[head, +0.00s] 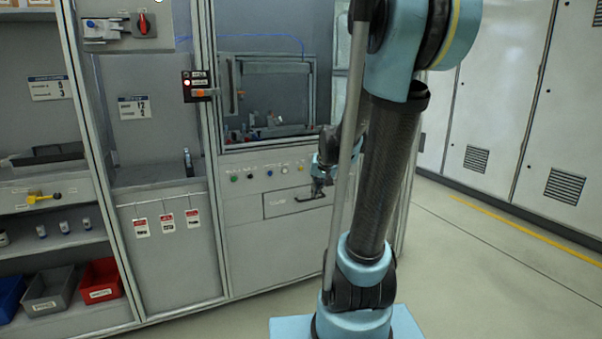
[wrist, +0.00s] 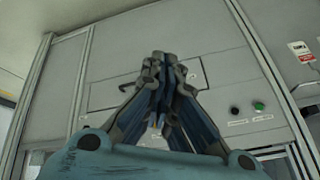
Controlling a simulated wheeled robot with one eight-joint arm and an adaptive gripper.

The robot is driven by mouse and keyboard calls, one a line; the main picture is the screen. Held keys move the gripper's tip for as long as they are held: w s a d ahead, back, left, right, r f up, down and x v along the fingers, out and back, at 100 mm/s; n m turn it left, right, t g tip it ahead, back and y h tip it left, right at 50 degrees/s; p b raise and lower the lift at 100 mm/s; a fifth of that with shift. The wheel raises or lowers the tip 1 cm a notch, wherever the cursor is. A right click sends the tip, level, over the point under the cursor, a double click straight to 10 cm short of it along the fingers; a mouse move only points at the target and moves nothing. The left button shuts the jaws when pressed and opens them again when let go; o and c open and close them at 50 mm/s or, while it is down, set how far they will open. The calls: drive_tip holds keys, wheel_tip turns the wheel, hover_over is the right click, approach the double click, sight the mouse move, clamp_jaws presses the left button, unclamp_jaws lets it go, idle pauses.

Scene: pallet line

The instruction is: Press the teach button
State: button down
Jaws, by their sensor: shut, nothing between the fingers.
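A row of small buttons sits on the grey machine panel in the head view: green (head: 234,178), black (head: 250,176), blue (head: 268,173), white (head: 284,170) and yellow (head: 300,168). Their labels are too small to read, so I cannot tell which one is the teach button. The wrist view shows the green button (wrist: 259,106) and the black button (wrist: 234,110); the gripper hides most of the others. My gripper (head: 318,188) is in front of the panel, right of and slightly below the yellow button. Its fingers (wrist: 161,62) are shut and empty; contact with the panel cannot be told.
A drawer front (head: 275,207) with a dark handle (head: 314,196) lies below the buttons, close to my gripper. A windowed enclosure (head: 270,68) is above. Red tags (head: 167,221) hang on the left panel. Shelves with bins (head: 101,280) stand far left. The floor at right is clear.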

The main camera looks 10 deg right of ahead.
sight(301, 168)
drive_tip(key=w+d+f+m+t, duration=0.1)
drive_tip(key=w+f, duration=0.1)
drive_tip(key=w, duration=0.9)
drive_tip(key=w+d+f+m+t, duration=0.1)
drive_tip(key=w+f+t, duration=0.1)
drive_tip(key=w, duration=1)
drive_tip(key=shift+w+f+m, duration=0.2)
drive_tip(key=shift+f+m, duration=0.1)
drive_tip(key=shift+f, duration=0.4)
drive_tip(key=shift+w+a, duration=0.45)
drive_tip(key=shift+w, duration=0.95)
drive_tip(key=shift+w+a, duration=0.4)
drive_tip(key=shift+w, duration=0.95)
drive_tip(key=shift+w+a, duration=0.45)
drive_tip(key=shift+w, duration=0.95)
drive_tip(key=shift+w, duration=0.2)
drive_tip(key=shift+w+a+r, duration=0.1)
drive_tip(key=shift+w, duration=0.1)
